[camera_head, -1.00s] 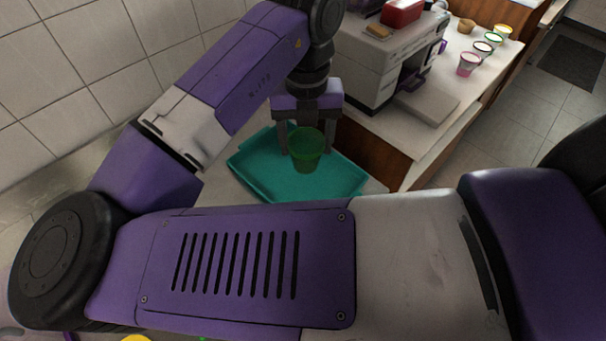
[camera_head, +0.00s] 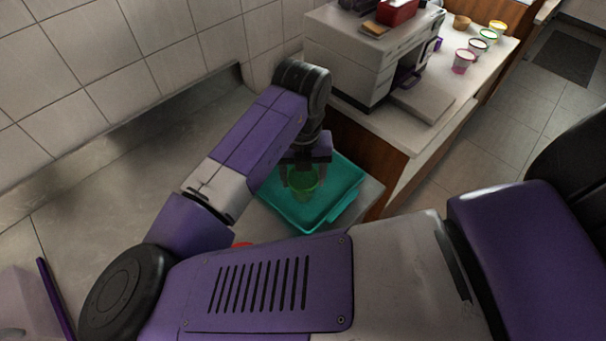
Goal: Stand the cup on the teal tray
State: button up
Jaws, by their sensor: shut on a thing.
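The cup (camera_head: 303,184) is green and see-through. It is upright between the fingers of my gripper (camera_head: 302,177), which is shut on it. The teal tray (camera_head: 345,196) lies on the metal counter below and around the cup in the picture. The cup is over the tray's left-middle part. I cannot tell whether the cup's base touches the tray floor.
A white machine (camera_head: 360,55) with a red box (camera_head: 397,11) on top stands on the counter behind the tray. Several small coloured tubs (camera_head: 463,62) stand at the back right. A red thing (camera_head: 242,245) shows partly behind my arm. The metal counter (camera_head: 100,190) at left is mostly bare.

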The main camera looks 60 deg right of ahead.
jog(key=shift+f, duration=0.15)
jog(key=o, duration=1.3)
